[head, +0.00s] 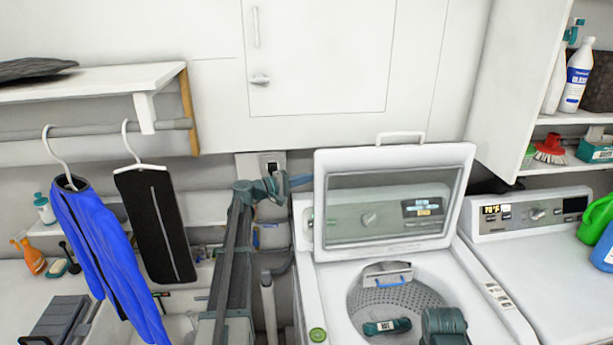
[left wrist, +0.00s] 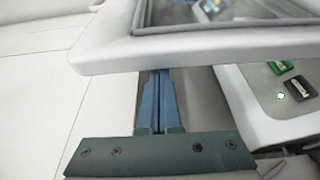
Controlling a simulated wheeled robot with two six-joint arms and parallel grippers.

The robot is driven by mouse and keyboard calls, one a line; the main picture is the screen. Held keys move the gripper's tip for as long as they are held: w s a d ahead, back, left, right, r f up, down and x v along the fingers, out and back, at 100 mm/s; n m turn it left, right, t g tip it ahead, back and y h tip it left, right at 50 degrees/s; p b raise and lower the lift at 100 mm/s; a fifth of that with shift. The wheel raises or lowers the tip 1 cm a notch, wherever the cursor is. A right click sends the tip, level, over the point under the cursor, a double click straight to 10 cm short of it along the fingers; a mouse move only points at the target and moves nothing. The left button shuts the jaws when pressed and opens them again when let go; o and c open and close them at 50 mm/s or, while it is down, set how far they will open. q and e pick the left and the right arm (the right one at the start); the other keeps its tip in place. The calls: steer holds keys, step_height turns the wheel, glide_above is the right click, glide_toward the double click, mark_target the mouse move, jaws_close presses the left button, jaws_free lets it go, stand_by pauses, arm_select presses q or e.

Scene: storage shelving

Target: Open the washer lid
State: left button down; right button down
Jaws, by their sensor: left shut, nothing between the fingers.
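The washer lid (head: 466,165) stands raised, nearly upright, at the back of the washer (head: 310,290). It has a white frame, a glass window and a handle (head: 400,137) on its top edge. The perforated drum (head: 420,297) shows below through the open top. My left gripper (head: 301,180) is shut and empty at the lid's left side. In the left wrist view its blue fingers (left wrist: 158,100) reach the lid's edge (left wrist: 100,58), which hides their tips; contact is unclear. Parts of my right arm show at the bottom, over the drum opening; its gripper is not visible.
A second white machine (head: 550,260) stands at right with detergent bottles (head: 597,222) on it. A blue garment (head: 100,250) and a black one (head: 155,225) hang at left.

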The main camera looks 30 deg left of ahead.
stand_by(0.3)
arm_select(q)
steer(key=s+d+m, duration=0.1)
steer(key=s+d, duration=0.3)
steer(key=s, duration=0.2)
steer(key=shift+b, duration=0.45)
arm_select(e)
steer(key=shift+f, duration=0.45)
